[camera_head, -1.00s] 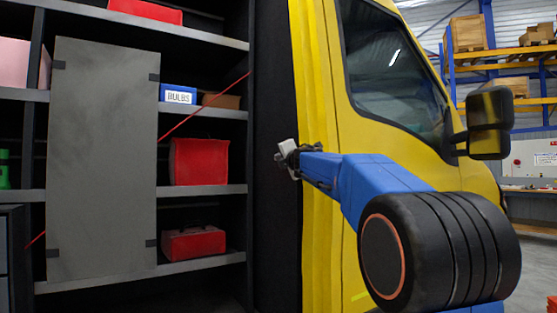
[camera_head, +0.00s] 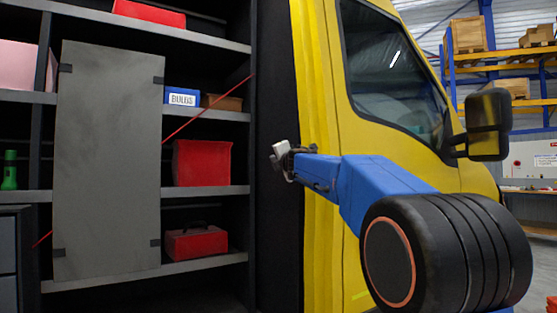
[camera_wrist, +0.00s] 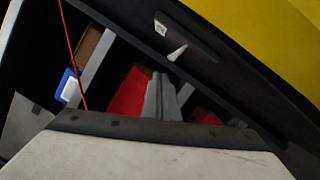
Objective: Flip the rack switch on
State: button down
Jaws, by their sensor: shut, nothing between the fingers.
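In the wrist view a dark switch plate (camera_wrist: 187,38) sits on the black upright of the rack, beside the yellow van body. It bears a small white label and a pale lever (camera_wrist: 177,52). My gripper (camera_wrist: 158,78) is shut and empty; its grey fingertips appear just below the lever in that picture, with a gap showing between them. In the head view my gripper (camera_head: 279,153) is in front of the black upright, left of the yellow door pillar. I cannot make out the switch in the head view. The lever's on or off position is unclear.
The rack holds red cases (camera_head: 201,163), a blue bulbs box (camera_head: 181,96) and a brown box (camera_head: 222,102). A grey panel (camera_head: 108,160) covers part of the shelves. A thin red rod (camera_head: 207,108) slants across the rack. The yellow van (camera_head: 325,120) stands on the right.

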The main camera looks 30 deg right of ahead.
jog(key=v, duration=0.8)
jog(key=shift+s+r, duration=0.25)
jog(key=shift+s, duration=0.05)
jog(key=shift+a, duration=0.1)
jog(key=s+a+f+m+g+h, duration=0.1)
jog(key=s+a+f+m+g, duration=0.25)
jog(key=s+f+m, duration=0.8)
jog(key=s+a+f+m+g+h, duration=0.15)
jog(key=s+f+m+g, duration=0.45)
jog(key=f, duration=1)
jog(key=s+a+f+m+g+y, duration=0.1)
jog(key=s+a+f, duration=0.3)
jog(key=s+f, duration=0.4)
jog(key=s+a+f+m+g+y, duration=0.1)
jog(key=s+a+f+g+y, duration=0.1)
jog(key=s+a+f, duration=0.3)
jog(key=s+a+f+m+g+y, duration=0.1)
jog(key=s+a+f+y, duration=0.2)
jog(key=s+f, duration=0.8)
jog(key=shift+s+a+f, duration=0.2)
jog(key=shift+a+f, duration=0.65)
jog(key=shift+a, duration=0.25)
